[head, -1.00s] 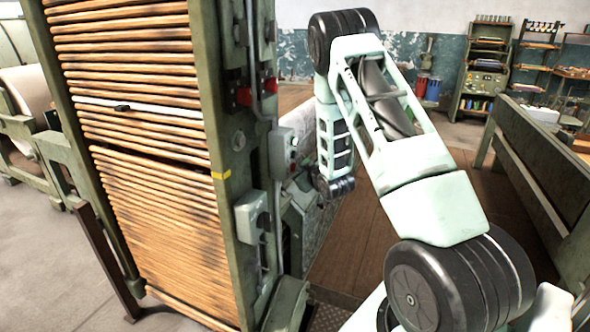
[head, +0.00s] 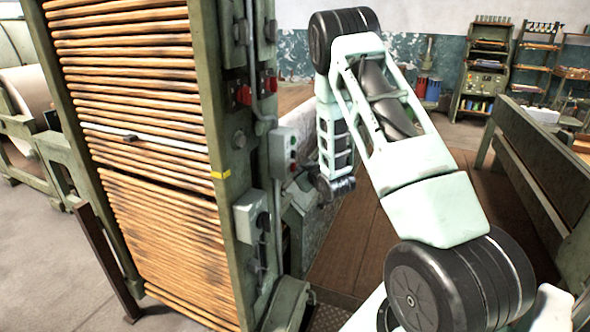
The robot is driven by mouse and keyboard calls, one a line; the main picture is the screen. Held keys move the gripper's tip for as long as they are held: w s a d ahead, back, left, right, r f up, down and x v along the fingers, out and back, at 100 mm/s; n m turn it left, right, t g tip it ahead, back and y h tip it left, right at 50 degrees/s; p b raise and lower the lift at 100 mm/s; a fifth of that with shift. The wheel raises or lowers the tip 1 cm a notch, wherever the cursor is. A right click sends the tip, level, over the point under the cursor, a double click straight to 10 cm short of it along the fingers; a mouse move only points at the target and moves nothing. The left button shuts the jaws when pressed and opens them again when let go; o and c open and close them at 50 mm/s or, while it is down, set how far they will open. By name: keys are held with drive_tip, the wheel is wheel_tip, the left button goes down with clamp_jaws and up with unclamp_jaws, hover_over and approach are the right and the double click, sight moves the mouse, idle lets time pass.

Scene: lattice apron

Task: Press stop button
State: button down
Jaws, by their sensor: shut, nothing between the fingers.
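A grey control box (head: 282,152) is mounted on the right side of the green machine post, its front facing right. A small red button (head: 292,167) shows on its narrow visible face; I cannot read any label. Two more red knobs, one on the post (head: 243,95) and one just right of it (head: 270,84), sit higher up. My pale green arm reaches up and folds down, with its wrist just right of the control box.
The slatted wooden lattice (head: 140,130) fills the machine frame at left. A lower grey switch box (head: 251,215) juts from the post. A long green bench-like frame (head: 545,165) stands at right. Wooden floor (head: 345,255) lies open between. Shelves (head: 487,70) stand at the back.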

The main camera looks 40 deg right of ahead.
drive_tip(key=shift+s+d, duration=0.2)
drive_tip(key=shift+s, duration=0.3)
drive_tip(key=s, duration=0.1)
drive_tip(key=s+d, duration=0.1)
drive_tip(key=s, duration=0.1)
drive_tip(key=s+d+b, duration=0.1)
drive_tip(key=shift+s, duration=0.35)
drive_tip(key=shift+a, duration=0.1)
idle(0.7)
